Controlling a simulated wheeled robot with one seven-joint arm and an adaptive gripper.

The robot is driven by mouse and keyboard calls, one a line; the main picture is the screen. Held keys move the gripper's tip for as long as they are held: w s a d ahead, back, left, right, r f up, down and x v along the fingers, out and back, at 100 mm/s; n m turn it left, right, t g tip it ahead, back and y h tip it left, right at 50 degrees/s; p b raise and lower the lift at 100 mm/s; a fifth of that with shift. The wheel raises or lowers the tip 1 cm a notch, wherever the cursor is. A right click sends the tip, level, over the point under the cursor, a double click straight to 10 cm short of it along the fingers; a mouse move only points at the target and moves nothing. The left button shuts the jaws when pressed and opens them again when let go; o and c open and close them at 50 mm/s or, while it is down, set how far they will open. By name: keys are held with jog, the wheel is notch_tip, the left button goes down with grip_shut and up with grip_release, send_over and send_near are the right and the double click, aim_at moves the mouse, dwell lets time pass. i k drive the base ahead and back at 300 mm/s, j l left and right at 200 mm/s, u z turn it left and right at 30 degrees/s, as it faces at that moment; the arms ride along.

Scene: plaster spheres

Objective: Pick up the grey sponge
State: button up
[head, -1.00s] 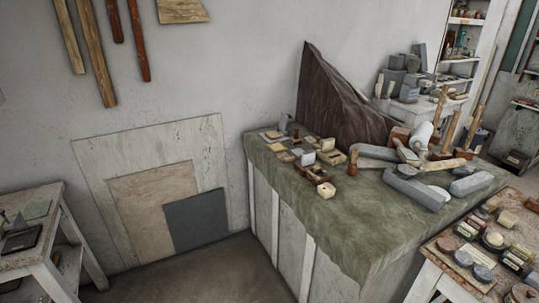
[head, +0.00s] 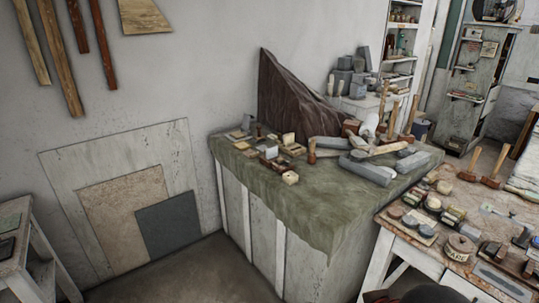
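I cannot pick out the grey sponge for certain. Longer grey blocks (head: 364,172) lie farther right on the same bench. They look too small at this distance to tell sponge from stone. My gripper does not show. A dark rounded shape at the bottom edge may be part of my arm.
A crowded worktable (head: 412,256) is close at right. A small stand (head: 35,250) is at left. Bare floor (head: 185,270) lies between.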

aim_at(467, 231)
jog(key=k+l+z, duration=0.1)
jog(key=z, duration=1.35)
